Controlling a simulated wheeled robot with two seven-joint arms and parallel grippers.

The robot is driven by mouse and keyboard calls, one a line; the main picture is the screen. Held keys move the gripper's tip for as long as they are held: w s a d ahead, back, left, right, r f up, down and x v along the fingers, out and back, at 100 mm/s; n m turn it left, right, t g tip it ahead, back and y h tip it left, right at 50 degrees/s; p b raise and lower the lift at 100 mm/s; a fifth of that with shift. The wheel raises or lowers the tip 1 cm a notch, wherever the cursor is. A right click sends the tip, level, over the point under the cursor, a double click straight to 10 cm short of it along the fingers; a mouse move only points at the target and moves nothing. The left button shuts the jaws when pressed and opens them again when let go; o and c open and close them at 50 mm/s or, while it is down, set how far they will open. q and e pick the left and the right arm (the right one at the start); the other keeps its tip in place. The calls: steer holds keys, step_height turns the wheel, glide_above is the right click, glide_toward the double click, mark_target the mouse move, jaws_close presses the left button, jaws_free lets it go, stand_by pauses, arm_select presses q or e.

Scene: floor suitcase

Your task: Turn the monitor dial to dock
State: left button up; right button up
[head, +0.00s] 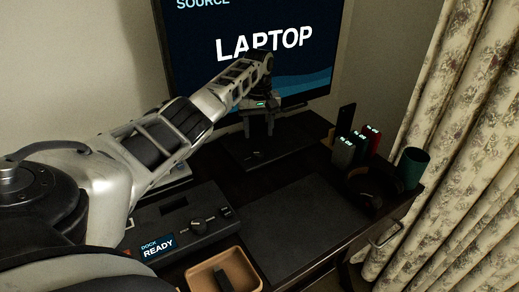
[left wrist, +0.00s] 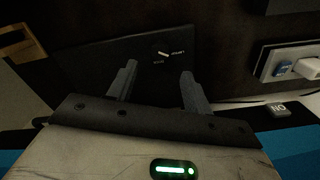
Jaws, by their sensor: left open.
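The monitor (head: 270,70) stands at the back of the desk, and its screen reads "SOURCE LAPTOP". A small dial with a white pointer (left wrist: 163,54) sits on a dark panel in the left wrist view. Its pointer lies slanted, roughly toward a small label on its right that I cannot read clearly; another faint label is below it. My left gripper (head: 260,132) is open and empty above the monitor's dark base (head: 285,150). In the left wrist view its two fingers (left wrist: 158,84) point toward the dial, which shows beyond the gap, apart from them. My right gripper is not in view.
A dock box (head: 158,247) with a "READY" display and knobs sits front left, beside a tan tray (head: 260,283). Several small devices with lit displays (head: 343,152), a teal cup (head: 413,168) and a floral curtain (head: 460,130) are right. A dark mat (head: 300,215) lies clear. A socket (left wrist: 288,62) shows.

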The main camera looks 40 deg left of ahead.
mark_target(259, 153)
arm_select(q)
step_height(259, 153, down, 8)
steer(key=shift+r+b, duration=0.1)
steer(key=shift+b, duration=0.55)
steer(key=c, duration=1)
